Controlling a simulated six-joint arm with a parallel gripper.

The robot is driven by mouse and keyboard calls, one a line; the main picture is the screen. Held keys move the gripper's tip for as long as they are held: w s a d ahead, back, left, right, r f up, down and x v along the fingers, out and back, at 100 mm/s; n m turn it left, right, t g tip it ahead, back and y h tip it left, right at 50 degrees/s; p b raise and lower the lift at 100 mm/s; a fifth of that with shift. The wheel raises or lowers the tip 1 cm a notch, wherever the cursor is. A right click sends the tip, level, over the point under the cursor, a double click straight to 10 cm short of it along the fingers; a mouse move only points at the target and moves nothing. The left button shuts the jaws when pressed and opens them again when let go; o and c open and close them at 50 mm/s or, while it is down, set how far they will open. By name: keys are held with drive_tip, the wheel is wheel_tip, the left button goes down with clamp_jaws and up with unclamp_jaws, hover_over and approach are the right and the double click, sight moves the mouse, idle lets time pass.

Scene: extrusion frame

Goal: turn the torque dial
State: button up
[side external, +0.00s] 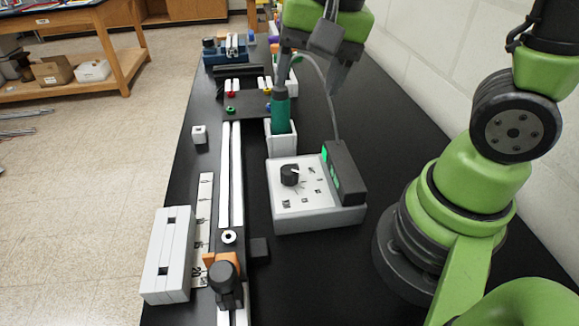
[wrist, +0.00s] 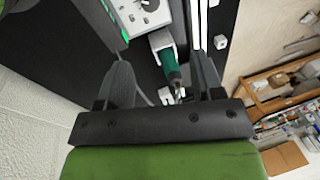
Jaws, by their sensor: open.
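The torque dial (side external: 290,175) is a black round knob with a light pointer mark on the sloped white face of a control box (side external: 325,217). In the wrist view the box (wrist: 122,22) and its dial (wrist: 146,4) are at the top edge, partly cut off. My gripper (wrist: 163,72) is open, with a finger at each side of the wrist view and nothing held between them. In the side view my gripper (side external: 333,72) is at the top, above and behind the box, apart from the dial.
A green electric screwdriver (side external: 281,115) stands in a white holder (side external: 281,140) behind the box, with a cable rising nearby. A black display unit (side external: 344,172) stands on the box's right side. White rails (side external: 231,180) run along the left. A wall borders the right side.

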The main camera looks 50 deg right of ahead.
sight(289, 169)
drive_tip(key=w+f+m+g, duration=0.1)
drive_tip(key=f, duration=0.1)
drive_tip(key=f+m, duration=0.1)
drive_tip(key=f, duration=0.2)
drive_tip(key=w+f+m+g, duration=0.1)
drive_tip(key=f, duration=0.2)
drive_tip(key=shift+w+a+g+h, duration=0.3)
drive_tip(key=shift+h, duration=0.1)
wheel_tip(289, 169, down, 10)
drive_tip(key=shift+r, duration=0.1)
drive_tip(key=c, duration=0.9)
